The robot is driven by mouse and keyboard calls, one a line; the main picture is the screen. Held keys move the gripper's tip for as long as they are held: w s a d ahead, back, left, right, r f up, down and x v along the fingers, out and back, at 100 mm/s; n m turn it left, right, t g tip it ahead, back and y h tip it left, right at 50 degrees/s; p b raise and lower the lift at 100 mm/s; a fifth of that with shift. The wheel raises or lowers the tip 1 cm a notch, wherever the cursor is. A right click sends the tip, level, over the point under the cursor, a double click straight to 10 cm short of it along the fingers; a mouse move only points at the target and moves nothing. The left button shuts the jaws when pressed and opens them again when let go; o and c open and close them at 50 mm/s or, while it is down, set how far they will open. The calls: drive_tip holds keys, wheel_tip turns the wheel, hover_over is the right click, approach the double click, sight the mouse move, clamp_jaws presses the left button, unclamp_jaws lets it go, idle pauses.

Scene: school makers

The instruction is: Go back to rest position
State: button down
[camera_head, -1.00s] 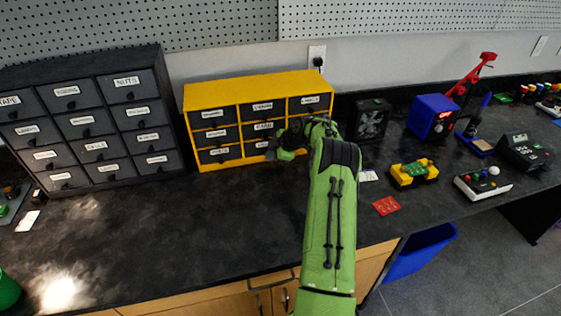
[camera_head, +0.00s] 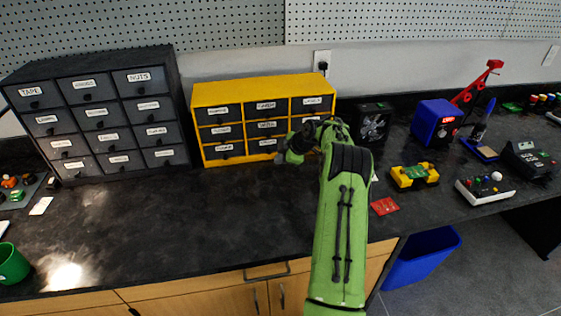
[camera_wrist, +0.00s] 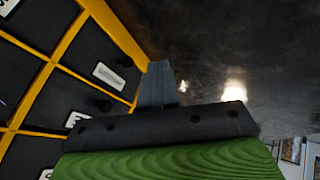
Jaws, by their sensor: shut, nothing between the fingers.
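My gripper (camera_head: 287,157) is at the end of my green arm, just in front of the lower right part of the yellow drawer cabinet (camera_head: 194,96). In the wrist view my gripper (camera_wrist: 159,82) shows its grey fingers together, with nothing between them. The yellow cabinet (camera_wrist: 125,42) fills the left of that view, with its dark labelled drawers closed. I cannot tell whether the fingers touch the cabinet. My arm hides part of its lower right drawers.
A black labelled drawer cabinet (camera_head: 97,73) stands left. Right of my arm are a black fan box (camera_head: 372,124), a blue box (camera_head: 436,121), a yellow device (camera_head: 414,177) and a red card (camera_head: 384,206). A green cup (camera_head: 12,263) stands front left. The dark countertop (camera_head: 190,220) is clear centre-left.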

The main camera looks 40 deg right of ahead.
drive_tip(key=shift+s+d+r, duration=0.1)
drive_tip(key=shift+r, duration=0.45)
drive_tip(key=p+v, duration=0.1)
drive_tip(key=v, duration=0.5)
drive_tip(key=shift+r, duration=0.1)
